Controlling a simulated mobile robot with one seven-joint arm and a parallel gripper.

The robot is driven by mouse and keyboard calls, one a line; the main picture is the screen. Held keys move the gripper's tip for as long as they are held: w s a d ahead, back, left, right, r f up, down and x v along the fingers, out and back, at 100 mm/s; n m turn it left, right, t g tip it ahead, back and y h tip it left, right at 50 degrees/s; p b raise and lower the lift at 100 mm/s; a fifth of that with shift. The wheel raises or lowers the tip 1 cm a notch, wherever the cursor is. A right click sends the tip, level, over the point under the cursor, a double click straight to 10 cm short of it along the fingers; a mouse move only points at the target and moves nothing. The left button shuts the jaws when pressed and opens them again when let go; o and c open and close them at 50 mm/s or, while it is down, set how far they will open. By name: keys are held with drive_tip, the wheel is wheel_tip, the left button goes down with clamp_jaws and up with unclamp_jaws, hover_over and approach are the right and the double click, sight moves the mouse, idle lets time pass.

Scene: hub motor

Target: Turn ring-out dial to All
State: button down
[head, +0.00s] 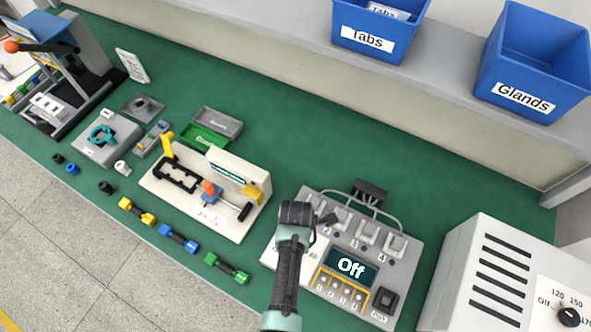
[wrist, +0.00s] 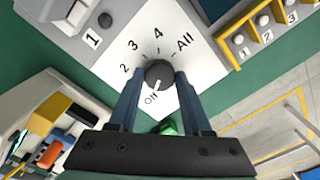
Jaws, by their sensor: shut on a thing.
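The ring-out dial (wrist: 160,72) is a dark round knob on a white panel (wrist: 205,68) marked Off, 1, 2, 3, 4 and All. Its white pointer mark aims down at Off. My gripper (wrist: 159,77) is shut on the dial, one finger on each side. In the head view my gripper (head: 297,212) reaches down over the left part of the ring-out box (head: 400,262) and hides the dial. The box's screen (head: 350,267) reads Off.
Several sockets with grey clips line the box's back, with a row of numbered buttons (head: 341,291) in front. A white lever fixture (head: 222,222) stands close on the left. A vented white oven-like unit (head: 480,255) stands on the right. Blue bins (head: 520,70) sit on the shelf behind.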

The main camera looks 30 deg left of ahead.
drive_tip(key=m, duration=0.4)
drive_tip(key=shift+m+p, duration=0.35)
drive_tip(key=shift+m, duration=0.05)
drive_tip(key=m, duration=0.4)
drive_tip(key=m+p, duration=0.1)
drive_tip(key=m, duration=0.4)
drive_tip(key=shift+m, duration=0.4)
drive_tip(key=m, duration=0.4)
drive_tip(key=shift+m, duration=0.3)
drive_tip(key=m, duration=0.4)
drive_tip(key=shift+m, duration=0.3)
drive_tip(key=m, duration=1)
drive_tip(key=shift+m, duration=2.6)
